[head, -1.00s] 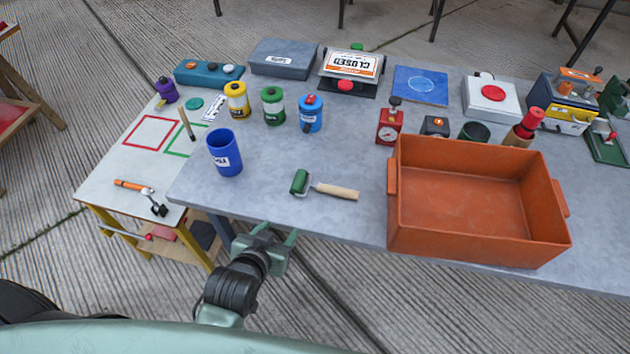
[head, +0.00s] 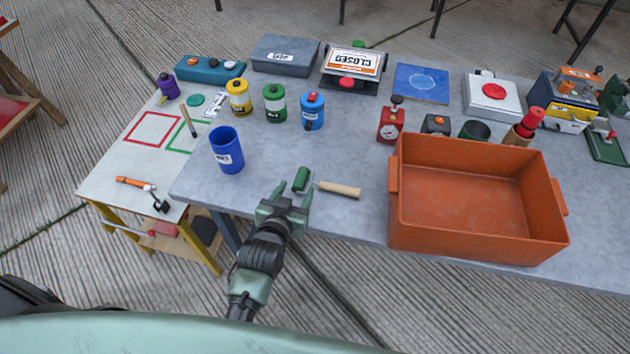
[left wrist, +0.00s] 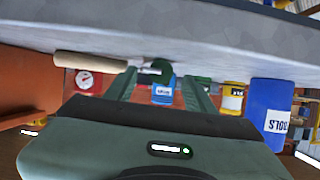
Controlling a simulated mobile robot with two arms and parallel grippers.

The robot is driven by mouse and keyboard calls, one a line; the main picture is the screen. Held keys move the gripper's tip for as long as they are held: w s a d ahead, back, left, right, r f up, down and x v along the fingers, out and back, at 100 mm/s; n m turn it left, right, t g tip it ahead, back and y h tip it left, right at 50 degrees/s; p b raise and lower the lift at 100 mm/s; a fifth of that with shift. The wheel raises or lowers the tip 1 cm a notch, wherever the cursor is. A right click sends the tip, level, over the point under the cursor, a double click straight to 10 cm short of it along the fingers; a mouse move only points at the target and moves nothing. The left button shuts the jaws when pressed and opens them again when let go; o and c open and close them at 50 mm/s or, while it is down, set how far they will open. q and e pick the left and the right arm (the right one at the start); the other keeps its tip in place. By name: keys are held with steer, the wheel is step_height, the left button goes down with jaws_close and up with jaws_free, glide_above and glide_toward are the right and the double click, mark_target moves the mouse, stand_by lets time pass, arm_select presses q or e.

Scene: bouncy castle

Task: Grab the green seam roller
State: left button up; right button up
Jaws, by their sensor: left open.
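The green seam roller lies on the grey table, with its green roller head (head: 302,179) to the left and its pale wooden handle (head: 340,189) to the right. My left gripper (head: 292,196) is open at the table's front edge, its fingers pointing toward the green head. Part of the roller's frame is hidden behind a finger. In the left wrist view, the wooden handle (left wrist: 90,62) and green head (left wrist: 157,72) show just beyond the open fingers. I cannot tell whether a finger touches the roller. My right gripper is not in view.
An orange bin (head: 480,240) stands close to the right of the handle. A blue cup (head: 227,150) stands to the left of the roller. Several small bottles, a red timer (head: 391,125) and boxes stand farther back. The table between the roller and the bottles is clear.

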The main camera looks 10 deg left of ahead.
arm_select(q)
steer(key=shift+w+f, duration=0.15)
steer(key=shift+w, duration=0.15)
jaws_close()
